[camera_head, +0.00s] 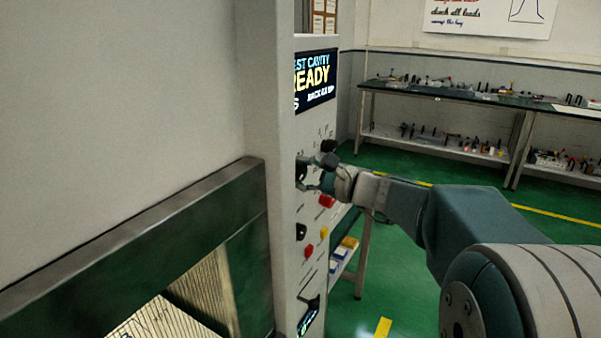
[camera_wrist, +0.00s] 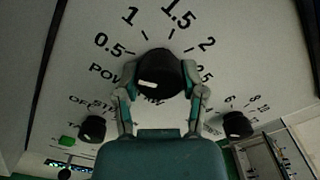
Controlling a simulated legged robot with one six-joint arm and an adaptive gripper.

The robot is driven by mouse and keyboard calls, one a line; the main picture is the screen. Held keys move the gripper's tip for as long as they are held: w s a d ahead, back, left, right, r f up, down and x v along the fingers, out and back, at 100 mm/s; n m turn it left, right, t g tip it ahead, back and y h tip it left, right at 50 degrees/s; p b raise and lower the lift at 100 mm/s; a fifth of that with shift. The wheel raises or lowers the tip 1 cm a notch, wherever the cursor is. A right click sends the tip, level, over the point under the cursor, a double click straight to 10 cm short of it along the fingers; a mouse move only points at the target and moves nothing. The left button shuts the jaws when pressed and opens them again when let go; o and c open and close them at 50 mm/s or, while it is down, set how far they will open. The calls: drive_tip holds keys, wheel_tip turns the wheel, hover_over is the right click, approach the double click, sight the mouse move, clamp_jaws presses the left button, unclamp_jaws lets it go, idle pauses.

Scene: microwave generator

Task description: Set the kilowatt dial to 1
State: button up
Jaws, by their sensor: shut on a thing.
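The kilowatt dial (camera_wrist: 160,70) is a black round knob on a pale panel in the wrist view. Printed marks 0.5, 1, 1.5 and 2 fan out above it, and a partly hidden word starting "POW" lies below. My gripper (camera_wrist: 158,82) is shut on the dial, one finger on its left side and one on its right. A pale patch shows on the knob's lower left; I cannot tell whether it is a pointer or glare, so the setting is unclear. In the head view my gripper (camera_head: 318,175) meets the panel, seen edge-on, and partly hides the dial.
A second black knob (camera_wrist: 92,128) sits lower left and a third (camera_wrist: 237,125) lower right. A green button (camera_wrist: 67,142) is at far left. In the head view, a red button (camera_head: 326,201) lies just below my gripper. A screen (camera_head: 315,80) reading "READY" is above.

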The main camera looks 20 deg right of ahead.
drive_tip(key=shift+f+m, duration=0.1)
drive_tip(key=shift+m, duration=0.2)
drive_tip(key=m, duration=0.3)
drive_tip(key=shift+m, duration=2.5)
drive_tip(key=o, duration=1.2)
drive_tip(key=shift+c, duration=0.2)
